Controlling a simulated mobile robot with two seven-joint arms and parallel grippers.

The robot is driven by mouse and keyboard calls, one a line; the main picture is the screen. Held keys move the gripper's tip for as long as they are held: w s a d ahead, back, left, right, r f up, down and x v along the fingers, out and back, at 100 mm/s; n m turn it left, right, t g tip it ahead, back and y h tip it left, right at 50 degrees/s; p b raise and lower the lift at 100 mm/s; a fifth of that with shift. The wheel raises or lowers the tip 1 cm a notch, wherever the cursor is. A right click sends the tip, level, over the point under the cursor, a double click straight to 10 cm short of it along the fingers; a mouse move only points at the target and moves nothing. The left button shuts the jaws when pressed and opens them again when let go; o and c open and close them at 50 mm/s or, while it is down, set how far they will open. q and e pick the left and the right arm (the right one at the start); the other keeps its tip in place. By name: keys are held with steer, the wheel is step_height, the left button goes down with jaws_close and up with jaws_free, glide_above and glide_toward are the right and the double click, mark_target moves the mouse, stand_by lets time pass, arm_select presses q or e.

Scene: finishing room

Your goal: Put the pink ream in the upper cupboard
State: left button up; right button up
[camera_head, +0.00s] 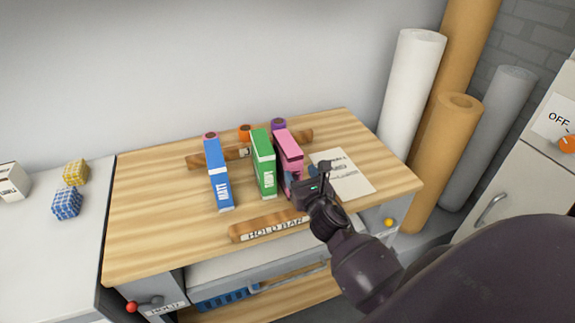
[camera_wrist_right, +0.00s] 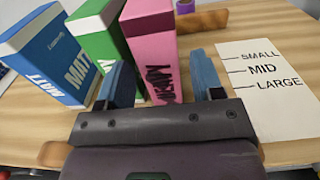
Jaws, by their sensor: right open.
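The pink ream (camera_head: 290,152) stands upright on the wooden bench top (camera_head: 145,220), at the right end of a row of three. My right gripper (camera_head: 312,189) is at its near end. In the right wrist view the pink ream (camera_wrist_right: 152,60) shows between the two open fingers of my right gripper (camera_wrist_right: 163,82). The left finger is by the gap towards the green ream, the right finger beside the pink ream's right side. I cannot tell whether either finger touches it. My left gripper is not in view. No upper cupboard can be made out.
The green ream (camera_head: 263,163) and the blue ream (camera_head: 217,175) stand left of the pink one. A wooden hold bar (camera_head: 265,228) lies in front, another bar behind. A size card (camera_head: 347,178) lies to the right. Paper rolls (camera_head: 410,85) stand beyond the bench.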

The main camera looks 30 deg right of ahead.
mark_target(296, 171)
steer(key=x, duration=0.5)
steer(key=shift+a+f, duration=0.2)
steer(key=shift+f, duration=0.15)
jaws_close()
steer(key=shift+r, duration=0.15)
